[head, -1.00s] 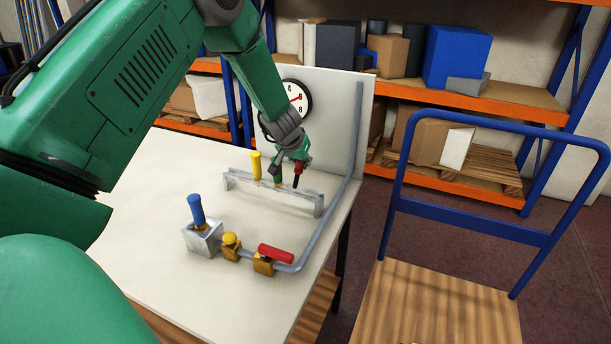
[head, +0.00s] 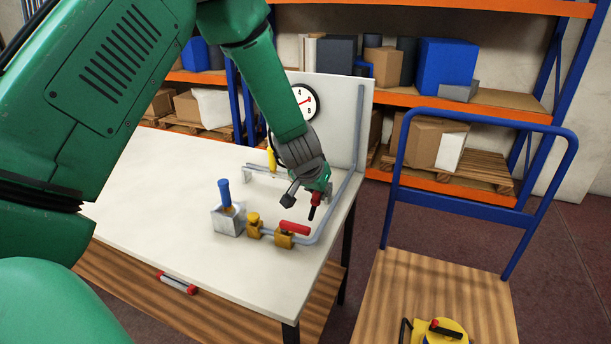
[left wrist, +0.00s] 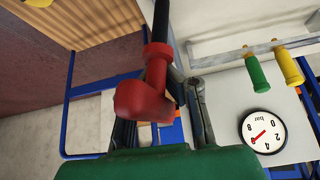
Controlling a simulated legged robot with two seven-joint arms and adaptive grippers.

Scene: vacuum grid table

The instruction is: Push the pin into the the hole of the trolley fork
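A pin with a red L-shaped handle and a black shaft is in my left gripper (head: 306,195). In the head view the pin's red handle (head: 317,198) hangs over the table near its right side, with the shaft pointing down. In the left wrist view the red handle (left wrist: 145,90) sits between the fingers (left wrist: 168,90), and the black shaft (left wrist: 162,18) extends away. The blue trolley (head: 465,207) with a wooden deck stands right of the table. I cannot make out its fork or hole. My right gripper is not in view.
The white table (head: 150,190) holds a metal block with a blue-handled tool (head: 224,193), a pipe with a red-handled valve (head: 294,229), and a rack with yellow and green handles (left wrist: 257,73). A yellow object (head: 440,332) lies on the trolley deck. Shelves stand behind.

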